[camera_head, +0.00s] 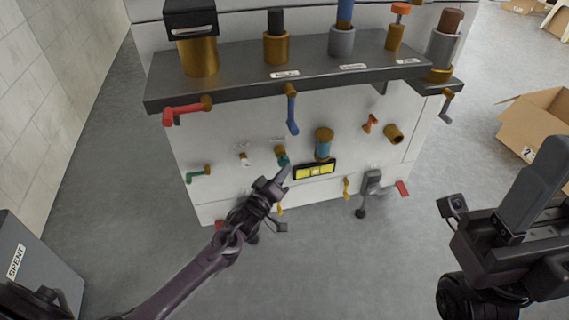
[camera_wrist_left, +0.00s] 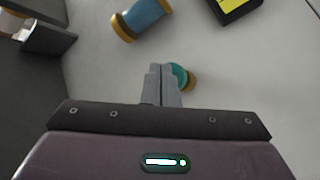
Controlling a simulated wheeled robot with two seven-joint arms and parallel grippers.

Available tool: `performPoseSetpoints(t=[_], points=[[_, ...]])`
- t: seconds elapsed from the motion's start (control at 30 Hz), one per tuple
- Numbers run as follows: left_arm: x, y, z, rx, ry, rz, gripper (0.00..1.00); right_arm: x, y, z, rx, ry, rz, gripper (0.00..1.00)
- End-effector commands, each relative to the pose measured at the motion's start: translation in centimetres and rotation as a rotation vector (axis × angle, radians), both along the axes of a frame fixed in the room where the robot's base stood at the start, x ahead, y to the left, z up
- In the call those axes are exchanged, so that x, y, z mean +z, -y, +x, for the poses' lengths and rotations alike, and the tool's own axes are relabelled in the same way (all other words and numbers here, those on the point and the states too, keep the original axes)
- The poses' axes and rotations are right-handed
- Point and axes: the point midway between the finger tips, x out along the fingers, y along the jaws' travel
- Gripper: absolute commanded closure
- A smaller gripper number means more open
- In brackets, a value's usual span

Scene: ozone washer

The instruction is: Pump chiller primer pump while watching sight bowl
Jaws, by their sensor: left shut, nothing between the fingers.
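My left gripper (camera_head: 287,170) is shut and empty, with its fingertips at the front panel of the white machine. A teal-tipped brass knob (camera_head: 281,153) is right at the fingertips; in the left wrist view the teal part (camera_wrist_left: 180,76) shows just right of the shut fingers (camera_wrist_left: 161,80), partly hidden by them. I cannot tell whether they touch. A blue glass cylinder with brass ends (camera_head: 323,143), which looks like the sight bowl, is on the panel to the right; it also shows in the left wrist view (camera_wrist_left: 142,18). I cannot tell which part is the primer pump. My right gripper (camera_head: 530,190) is away from the machine.
A yellow level gauge (camera_head: 315,170) sits below the bowl. Red (camera_head: 185,109) and blue (camera_head: 292,112) levers hang under the dark shelf (camera_head: 250,75), which bears several brass and grey cylinders. An open cardboard box (camera_head: 530,125) stands right. A grey SPENT bin (camera_head: 25,265) stands lower left.

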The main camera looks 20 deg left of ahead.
Motion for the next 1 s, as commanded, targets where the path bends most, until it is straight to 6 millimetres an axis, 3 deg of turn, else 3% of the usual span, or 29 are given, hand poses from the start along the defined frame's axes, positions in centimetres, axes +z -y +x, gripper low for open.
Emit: performPoseSetpoints(t=[1.0], points=[[0.0, -0.8, 1.1, 0.001, 0.001, 0.001, 1.00, -0.5, 0.0, 0.0, 0.000, 0.000, 0.000, 0.54]])
